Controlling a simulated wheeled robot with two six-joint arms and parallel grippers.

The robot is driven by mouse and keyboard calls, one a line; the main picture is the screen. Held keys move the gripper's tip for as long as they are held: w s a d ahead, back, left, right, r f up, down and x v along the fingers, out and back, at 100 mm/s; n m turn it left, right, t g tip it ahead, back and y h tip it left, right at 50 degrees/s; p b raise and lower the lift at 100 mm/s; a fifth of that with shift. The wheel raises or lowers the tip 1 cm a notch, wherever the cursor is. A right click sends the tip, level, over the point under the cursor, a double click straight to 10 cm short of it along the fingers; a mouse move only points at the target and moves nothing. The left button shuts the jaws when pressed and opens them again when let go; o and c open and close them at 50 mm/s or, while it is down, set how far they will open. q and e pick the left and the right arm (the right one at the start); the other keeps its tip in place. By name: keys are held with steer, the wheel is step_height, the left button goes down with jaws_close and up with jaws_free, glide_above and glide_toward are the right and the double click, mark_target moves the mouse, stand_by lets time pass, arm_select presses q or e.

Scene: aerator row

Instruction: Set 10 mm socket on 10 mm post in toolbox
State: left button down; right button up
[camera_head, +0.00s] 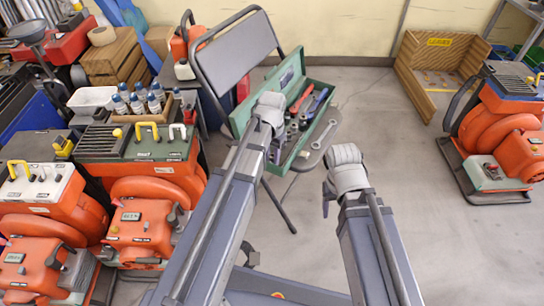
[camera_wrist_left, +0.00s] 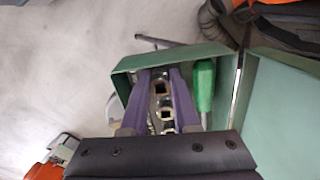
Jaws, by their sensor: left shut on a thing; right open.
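The green toolbox (camera_head: 241,114) lies open on a folding chair. In the left wrist view its wall (camera_wrist_left: 185,52) frames my left gripper (camera_wrist_left: 165,98). The purple fingers are shut on a metal socket (camera_wrist_left: 165,116) with a square hole. Another square-holed metal piece (camera_wrist_left: 160,87) shows farther along between the fingers. Size marks cannot be read, and I cannot make out the 10 mm post. In the head view, my left gripper (camera_head: 275,150) is over the toolbox, its tips partly hidden by my arm. My right gripper (camera_head: 326,204) is open, below and right of the toolbox.
A green-handled tool (camera_wrist_left: 204,84) lies beside the fingers. Orange machines (camera_head: 150,200) stand left.

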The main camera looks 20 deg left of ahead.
arm_select(q)
steer(key=c, duration=0.6)
jaws_free()
steer(key=shift+w, duration=0.1)
steer(key=shift+r, duration=0.1)
step_height(320, 180, up, 7)
steer(key=p, duration=0.7)
steer(key=shift+d, duration=0.1)
steer(key=s+d+y+p, duration=0.1)
steer(key=s+d, duration=0.9)
steer(key=s, duration=0.5)
steer(key=r+p, duration=0.9)
steer(key=r, duration=0.1)
steer(key=r+p, duration=2)
steer(key=shift+w+d, duration=0.15)
steer(key=shift+w, duration=0.15)
